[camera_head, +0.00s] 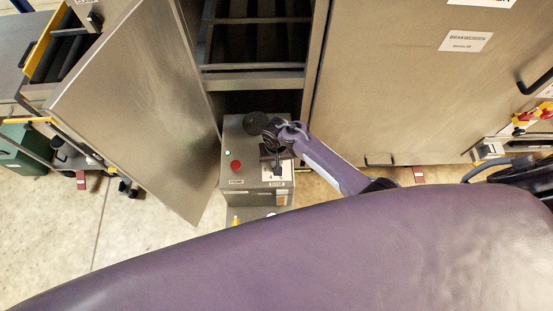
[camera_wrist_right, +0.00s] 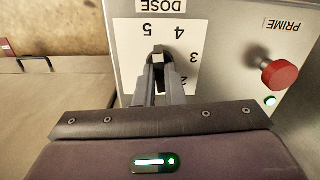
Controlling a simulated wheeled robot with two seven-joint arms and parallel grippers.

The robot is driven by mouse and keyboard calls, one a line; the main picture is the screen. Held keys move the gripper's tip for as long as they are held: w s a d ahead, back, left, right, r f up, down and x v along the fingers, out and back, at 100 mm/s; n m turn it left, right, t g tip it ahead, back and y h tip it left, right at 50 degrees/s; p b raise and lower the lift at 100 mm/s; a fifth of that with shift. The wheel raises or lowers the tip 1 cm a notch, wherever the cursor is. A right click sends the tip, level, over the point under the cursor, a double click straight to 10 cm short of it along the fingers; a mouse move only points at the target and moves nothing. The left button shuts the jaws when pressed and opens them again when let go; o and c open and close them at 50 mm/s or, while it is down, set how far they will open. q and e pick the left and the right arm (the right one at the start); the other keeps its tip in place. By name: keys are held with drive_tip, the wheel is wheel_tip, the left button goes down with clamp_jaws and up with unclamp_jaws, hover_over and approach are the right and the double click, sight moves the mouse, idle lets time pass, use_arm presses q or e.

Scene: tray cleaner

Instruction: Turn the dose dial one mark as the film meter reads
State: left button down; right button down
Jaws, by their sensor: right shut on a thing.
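The dose dial (camera_wrist_right: 158,56) is a dark knob with a pale tip on a white plate (camera_wrist_right: 125,62) marked DOSE. The plate's numbers, 5, 4, 3 and part of 2, appear upside down in the right wrist view. The knob's tip lies on the side of the 5 and 4; I cannot tell its exact mark. My right gripper (camera_wrist_right: 160,88) is shut on the knob, one finger on each side. In the head view my right gripper (camera_head: 277,152) covers the dial on the steel box (camera_head: 236,142). No film meter reading is legible. My left gripper is out of view.
A red button (camera_wrist_right: 279,74) and a green light (camera_wrist_right: 270,101) sit beside the dial near the word PRIME. An open steel door (camera_head: 145,105) stands left of the box. A closed cabinet panel (camera_head: 400,90) stands right. Bare floor (camera_head: 60,215) shows at lower left.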

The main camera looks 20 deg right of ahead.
drive_tip(key=shift+n, duration=1.3)
drive_tip(key=c, duration=1.5)
unclamp_jaws()
drive_tip(key=shift+r, duration=0.1)
drive_tip(key=shift+r+p, duration=0.35)
drive_tip(key=shift+p, duration=0.05)
drive_tip(key=shift+r+p, duration=0.45)
drive_tip(key=shift+r, duration=3)
drive_tip(key=shift+s, duration=0.1)
